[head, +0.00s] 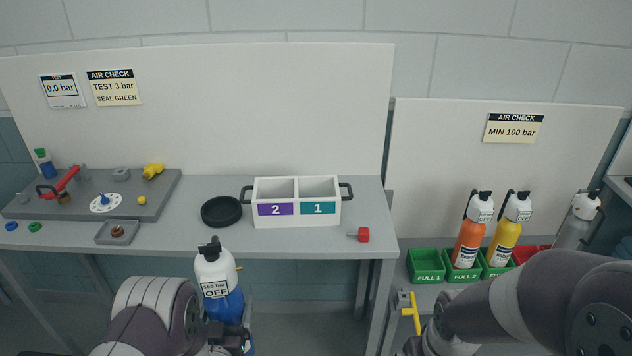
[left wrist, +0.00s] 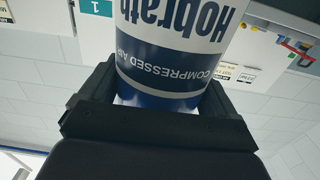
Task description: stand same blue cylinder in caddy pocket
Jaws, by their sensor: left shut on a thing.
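The blue cylinder (head: 222,303) has a white shoulder, a dark valve top and a label reading OFF. It is roughly upright in front of the bench, apart from the caddy. My left gripper (left wrist: 157,100) is shut around its blue and white body, which shows upside down with "COMPRESSED AIR" lettering in the left wrist view. In the head view the left fingers are mostly hidden. The white caddy (head: 298,217) stands on the bench with two empty-looking pockets, purple 2 on the left and teal 1 on the right. My right arm shows, but its gripper does not.
A black round dish (head: 221,212) lies left of the caddy, and a red-capped part (head: 362,234) lies right of it. A grey fixture board (head: 155,196) fills the bench's left. Orange (head: 468,244) and yellow (head: 506,243) cylinders stand in green bins at right.

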